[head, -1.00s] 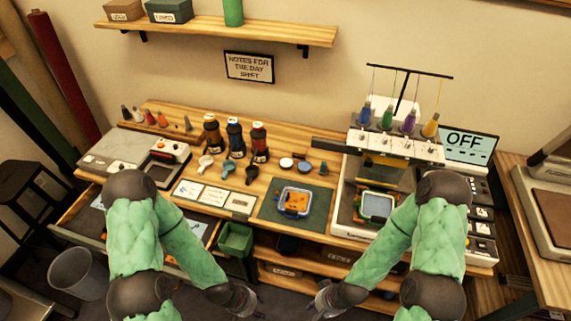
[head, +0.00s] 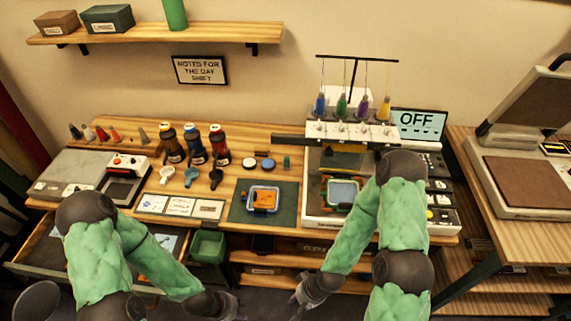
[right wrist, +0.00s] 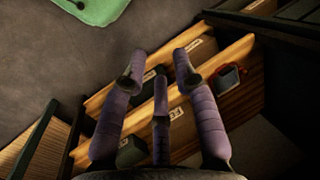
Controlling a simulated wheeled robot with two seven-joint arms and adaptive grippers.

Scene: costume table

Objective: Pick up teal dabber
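A small teal piece (head: 287,162), which looks like the dabber, stands on the wooden table just right of two round discs and left of the embroidery machine. It is too small to make out its shape. My left gripper (head: 226,304) is low in front of the table, far from the piece, and its fingers are too dark to read. My right gripper (head: 300,293) is also low before the table front. In the right wrist view its fingers (right wrist: 160,80) are spread with nothing between them.
The embroidery machine (head: 340,175) with thread cones stands right of the teal piece. The two discs (head: 258,164), scoops (head: 191,175) and bottles (head: 195,146) are to its left. A dark green mat (head: 236,208) holds a hooped orange patch in front. An open drawer (head: 50,258) juts out at left.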

